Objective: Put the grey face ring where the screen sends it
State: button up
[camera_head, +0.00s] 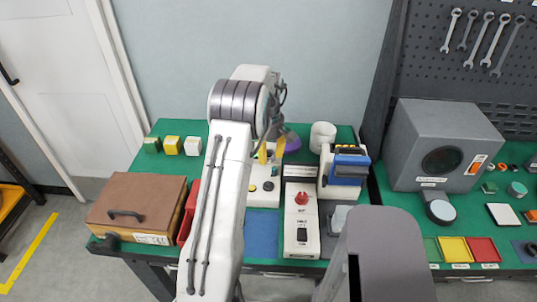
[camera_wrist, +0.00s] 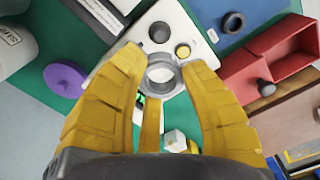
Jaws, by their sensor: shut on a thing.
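The grey face ring (camera_wrist: 161,74) shows in the wrist view between the tips of my gripper (camera_wrist: 160,78). My yellow fingers are shut on it, and it is above a white panel (camera_wrist: 185,22). In the head view my gripper (camera_head: 271,153) is over the white panel (camera_head: 262,198) at the middle of the green bench, and my arm hides part of it. I cannot make out the ring there. No readable screen message shows. A blue-fronted device (camera_head: 349,168) stands right of the gripper.
A white box with a red knob (camera_head: 301,197) stands right of the panel. Green, yellow (camera_head: 455,249) and red (camera_head: 483,249) trays lie at the right front. A grey cabinet (camera_head: 430,118) stands behind them. A brown lidded box (camera_head: 140,200) is at left. A red bin (camera_wrist: 242,88) and dark ring (camera_wrist: 233,22) show in the wrist view.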

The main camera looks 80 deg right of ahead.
jog(key=shift+r+p, duration=0.3)
jog(key=shift+r, duration=0.25)
